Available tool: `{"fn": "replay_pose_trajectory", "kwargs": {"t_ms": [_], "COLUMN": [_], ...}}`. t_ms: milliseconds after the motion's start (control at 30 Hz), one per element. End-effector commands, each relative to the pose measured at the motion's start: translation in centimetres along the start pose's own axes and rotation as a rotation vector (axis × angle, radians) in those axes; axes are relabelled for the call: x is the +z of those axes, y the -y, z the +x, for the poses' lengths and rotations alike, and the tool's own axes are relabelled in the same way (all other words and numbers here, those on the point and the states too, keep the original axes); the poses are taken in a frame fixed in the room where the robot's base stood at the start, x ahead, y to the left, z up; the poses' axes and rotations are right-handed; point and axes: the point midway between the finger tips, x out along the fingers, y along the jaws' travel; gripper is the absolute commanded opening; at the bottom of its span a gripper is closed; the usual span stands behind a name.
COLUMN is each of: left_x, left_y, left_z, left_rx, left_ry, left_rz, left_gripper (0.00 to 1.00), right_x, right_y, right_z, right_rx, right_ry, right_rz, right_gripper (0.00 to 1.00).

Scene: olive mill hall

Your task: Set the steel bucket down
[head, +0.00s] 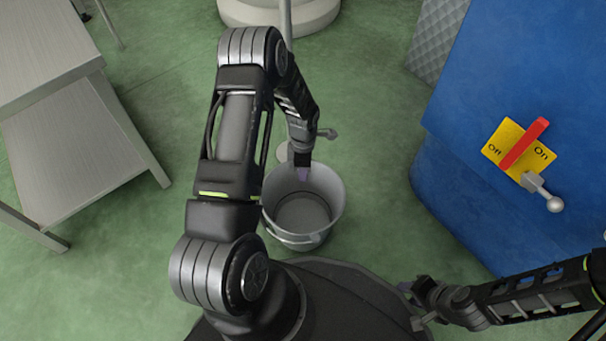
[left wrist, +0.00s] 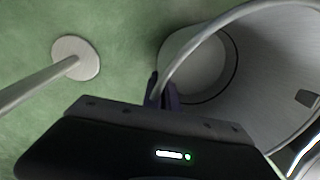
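The steel bucket (head: 329,193) is a grey, open, empty-looking pail in the middle of the head view. My left gripper (head: 303,173) is at its far side, fingers down over the rim area. In the left wrist view the bucket (left wrist: 265,75) fills the right side, and a thin curved steel bar, apparently its handle (left wrist: 203,42), runs to my left gripper's fingers (left wrist: 161,93), which look shut on it. I cannot tell whether the bucket's base touches the floor. My right gripper (head: 408,290) is at the lower right, away from the bucket; its fingers are too small to read.
A blue machine (head: 480,90) with a red-and-yellow switch (head: 524,143) stands at right. A metal table with a lower shelf (head: 75,135) is at left. A post with a round foot (left wrist: 76,58) stands close to the bucket. Green floor (head: 370,130) is clear between bucket and machine.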

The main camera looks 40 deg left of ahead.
Motion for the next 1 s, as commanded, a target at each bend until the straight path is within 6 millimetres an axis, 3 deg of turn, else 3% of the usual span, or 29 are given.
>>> {"fn": "replay_pose_trajectory", "kwargs": {"t_ms": [400,667,1000], "left_x": [0.03,0.0,-0.01], "left_y": [-0.1,-0.07,-0.04], "left_z": [0.5,0.41,0.06], "left_rx": [0.0,0.0,0.001], "left_ry": [0.0,0.0,0.0], "left_rz": [0.0,0.0,-0.001], "left_gripper": [0.0,0.23,0.24], "right_x": [-0.05,-0.05,-0.03], "right_y": [-0.1,-0.06,0.04], "right_z": [0.31,0.2,-0.05], "right_rx": [-0.001,-0.001,-0.001], "right_ry": [-0.001,0.0,0.0], "right_rz": [0.0,0.0,0.0], "right_gripper": [0.36,0.36,0.36]}}
